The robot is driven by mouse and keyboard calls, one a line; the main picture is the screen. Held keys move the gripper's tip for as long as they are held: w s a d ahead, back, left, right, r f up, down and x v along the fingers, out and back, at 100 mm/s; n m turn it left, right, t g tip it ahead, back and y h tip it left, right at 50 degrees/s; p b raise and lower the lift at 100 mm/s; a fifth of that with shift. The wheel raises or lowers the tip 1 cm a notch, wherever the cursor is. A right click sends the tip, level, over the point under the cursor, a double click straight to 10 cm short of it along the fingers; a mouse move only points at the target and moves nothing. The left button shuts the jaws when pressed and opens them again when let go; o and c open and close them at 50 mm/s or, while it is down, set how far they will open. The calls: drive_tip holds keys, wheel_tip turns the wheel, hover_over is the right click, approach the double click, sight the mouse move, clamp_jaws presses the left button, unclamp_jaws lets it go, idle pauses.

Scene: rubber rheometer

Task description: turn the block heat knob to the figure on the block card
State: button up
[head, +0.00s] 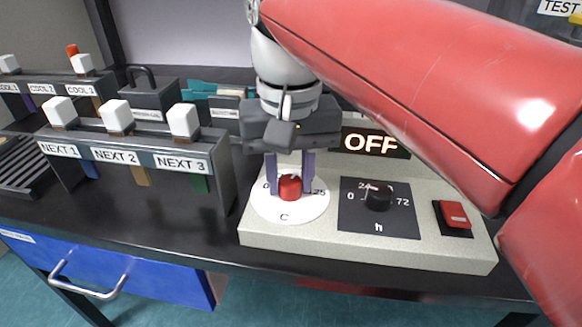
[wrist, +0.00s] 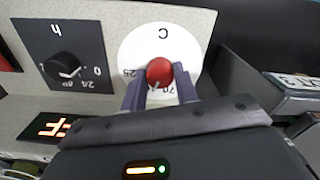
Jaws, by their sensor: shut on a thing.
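The block heat knob (head: 289,187) is a red knob on a white round dial marked C (head: 284,212), on the front panel of a pale speckled unit. My gripper (head: 290,180) points down over it, with its two fingers shut on the red knob from both sides. In the wrist view the red knob (wrist: 159,72) sits between the fingertips. The dial figures 0 and 25 show in the head view, and 25 and 70 in the wrist view. I cannot pick out a block card.
To the right are a black h knob (head: 378,197) on a dark plate and a red rocker switch (head: 453,214). A display (head: 371,142) reads OFF. A rack (head: 140,155) labelled NEXT 1 to NEXT 3 stands close on the left. A blue drawer (head: 130,270) is below.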

sight(289, 181)
drive_tip(key=shift+m, duration=0.5)
drive_tip(key=o, duration=1)
drive_tip(key=shift+c, duration=0.2)
drive_tip(key=shift+r, duration=3.95)
drive_tip(key=shift+s, duration=0.1)
